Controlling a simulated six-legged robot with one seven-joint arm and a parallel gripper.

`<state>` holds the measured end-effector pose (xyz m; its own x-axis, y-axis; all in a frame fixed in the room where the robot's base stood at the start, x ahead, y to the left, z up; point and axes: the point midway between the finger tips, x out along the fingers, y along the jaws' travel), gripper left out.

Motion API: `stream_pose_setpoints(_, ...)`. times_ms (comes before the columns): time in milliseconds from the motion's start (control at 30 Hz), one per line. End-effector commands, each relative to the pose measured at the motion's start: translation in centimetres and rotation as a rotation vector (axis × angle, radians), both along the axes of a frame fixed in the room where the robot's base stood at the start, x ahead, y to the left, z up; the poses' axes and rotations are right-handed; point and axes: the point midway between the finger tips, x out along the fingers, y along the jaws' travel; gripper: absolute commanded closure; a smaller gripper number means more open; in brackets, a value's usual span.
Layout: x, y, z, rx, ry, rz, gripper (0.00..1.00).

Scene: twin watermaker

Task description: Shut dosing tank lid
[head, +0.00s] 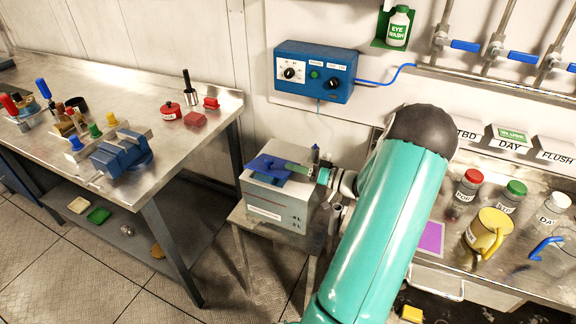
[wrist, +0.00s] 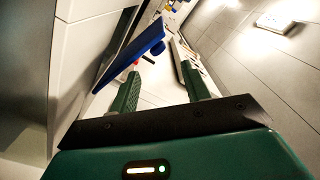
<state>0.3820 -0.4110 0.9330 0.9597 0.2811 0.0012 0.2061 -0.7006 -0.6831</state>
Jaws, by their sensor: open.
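The dosing tank (head: 278,207) is a pale grey box on a small metal stand, between the left bench and the right counter. Its blue lid (head: 264,166) shows at the top; I cannot tell from the head view how far it is raised. In the wrist view the blue lid (wrist: 130,52) is a slanted panel, seen nearly edge-on, beside the left finger. My gripper (head: 291,168) is at the tank's top, close to the right side of the lid. In the wrist view my gripper (wrist: 160,76) has its green fingers apart, with nothing held between them. Contact with the lid is unclear.
A blue control box (head: 315,72) is on the wall above the tank. The left bench (head: 140,98) holds a blue vise (head: 121,153) and tools. The right counter (head: 480,262) carries bottles and a yellow jug (head: 487,233). Tiled floor lies open between bench and stand.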

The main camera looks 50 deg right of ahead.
Motion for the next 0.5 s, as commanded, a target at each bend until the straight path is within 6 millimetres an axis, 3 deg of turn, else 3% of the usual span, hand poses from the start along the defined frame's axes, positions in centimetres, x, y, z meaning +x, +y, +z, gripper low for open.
stream_pose_setpoints(233,-0.2,-0.1,0.0,0.000,0.001,-0.001,0.53)
stream_pose_setpoints(367,-0.1,-0.1,0.3,-0.013,0.007,0.012,0.76)
stream_pose_setpoints(500,0.6,-0.2,2.2,-0.102,0.067,0.100,1.00)
